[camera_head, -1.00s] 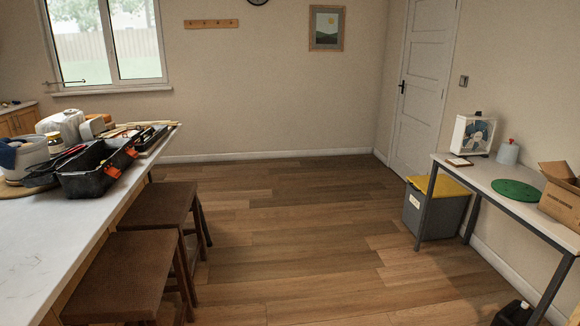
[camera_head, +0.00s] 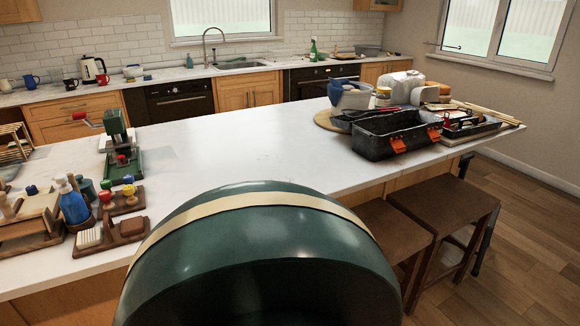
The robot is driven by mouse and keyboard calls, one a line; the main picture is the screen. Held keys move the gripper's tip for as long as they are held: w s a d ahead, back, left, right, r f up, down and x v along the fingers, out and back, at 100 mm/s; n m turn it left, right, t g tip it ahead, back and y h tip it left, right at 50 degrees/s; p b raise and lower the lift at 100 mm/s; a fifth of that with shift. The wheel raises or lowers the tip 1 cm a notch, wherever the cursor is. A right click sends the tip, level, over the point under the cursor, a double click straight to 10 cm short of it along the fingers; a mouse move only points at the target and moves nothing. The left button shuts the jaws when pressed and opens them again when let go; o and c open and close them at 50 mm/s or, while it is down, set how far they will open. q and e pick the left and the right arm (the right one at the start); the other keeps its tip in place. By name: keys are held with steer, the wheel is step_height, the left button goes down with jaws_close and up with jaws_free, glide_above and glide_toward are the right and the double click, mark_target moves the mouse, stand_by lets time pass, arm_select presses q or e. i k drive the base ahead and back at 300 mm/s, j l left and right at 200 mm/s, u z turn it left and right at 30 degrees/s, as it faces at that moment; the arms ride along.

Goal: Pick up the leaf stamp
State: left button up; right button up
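I cannot make out a leaf stamp for certain. Small stamp-like pieces with red, green, yellow and blue knobs (camera_head: 117,191) stand in a wooden holder (camera_head: 128,207) on the left part of the white counter (camera_head: 235,150). They are too small to read any pattern on them. Neither of my grippers is in view.
Near the holder are a blue spray bottle (camera_head: 72,203), a brush block (camera_head: 88,238) and a green clamp-like tool (camera_head: 118,140). A black toolbox (camera_head: 385,136) sits on the right end. The counter's middle is bare. Brown stools (camera_head: 447,208) stand at its side.

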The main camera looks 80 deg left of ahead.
mark_target(128, 190)
steer(key=u, duration=1.75)
